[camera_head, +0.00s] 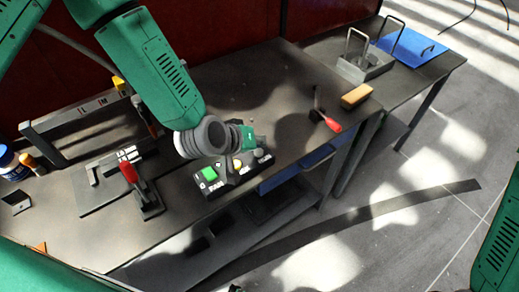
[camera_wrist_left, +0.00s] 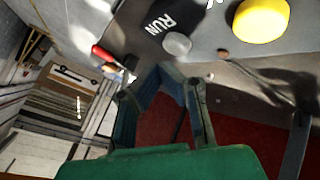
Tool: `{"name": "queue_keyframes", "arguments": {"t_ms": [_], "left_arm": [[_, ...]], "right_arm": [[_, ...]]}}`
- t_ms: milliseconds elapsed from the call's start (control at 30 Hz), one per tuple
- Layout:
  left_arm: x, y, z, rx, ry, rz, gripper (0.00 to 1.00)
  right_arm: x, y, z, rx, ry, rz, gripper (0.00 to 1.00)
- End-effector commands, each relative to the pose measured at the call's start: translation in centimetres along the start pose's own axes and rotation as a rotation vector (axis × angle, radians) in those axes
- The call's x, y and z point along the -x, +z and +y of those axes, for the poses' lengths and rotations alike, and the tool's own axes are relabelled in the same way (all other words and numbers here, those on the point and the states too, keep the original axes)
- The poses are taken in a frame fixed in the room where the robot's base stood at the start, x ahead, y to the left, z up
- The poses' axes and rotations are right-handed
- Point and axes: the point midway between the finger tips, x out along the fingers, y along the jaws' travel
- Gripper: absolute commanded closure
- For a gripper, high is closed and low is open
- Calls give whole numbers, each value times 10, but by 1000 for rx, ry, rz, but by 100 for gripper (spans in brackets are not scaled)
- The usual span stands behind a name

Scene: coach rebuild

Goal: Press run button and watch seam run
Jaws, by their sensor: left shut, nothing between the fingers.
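A black control box (camera_head: 205,190) stands on the dark bench near its front edge. In the left wrist view a RUN label (camera_wrist_left: 160,22) shows beside the grey knob (camera_wrist_left: 177,43), with the yellow button (camera_wrist_left: 262,20) to the right. My left gripper (camera_head: 230,174) is shut and empty over the box, close to the buttons, and hides part of it. Contact cannot be told. My right gripper is out of the head view.
A clamp with a red handle (camera_head: 129,173) stands left of the box on a dark plate. A red-handled tool (camera_head: 326,121) and an orange-brown block (camera_head: 356,96) lie to the right. A second table holds a blue panel (camera_head: 413,48) and a grey handled fixture (camera_head: 366,65).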

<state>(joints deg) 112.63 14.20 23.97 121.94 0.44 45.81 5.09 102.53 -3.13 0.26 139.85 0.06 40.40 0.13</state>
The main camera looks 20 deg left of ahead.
Motion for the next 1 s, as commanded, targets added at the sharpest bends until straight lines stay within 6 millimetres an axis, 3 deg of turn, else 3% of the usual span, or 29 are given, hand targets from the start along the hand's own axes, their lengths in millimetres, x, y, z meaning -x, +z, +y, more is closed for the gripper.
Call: {"name": "queue_keyframes", "arguments": {"t_ms": [1000], "left_arm": [[-4, 5, -4, 0, 0, 0, 100]], "right_arm": [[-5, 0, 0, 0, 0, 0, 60]]}}
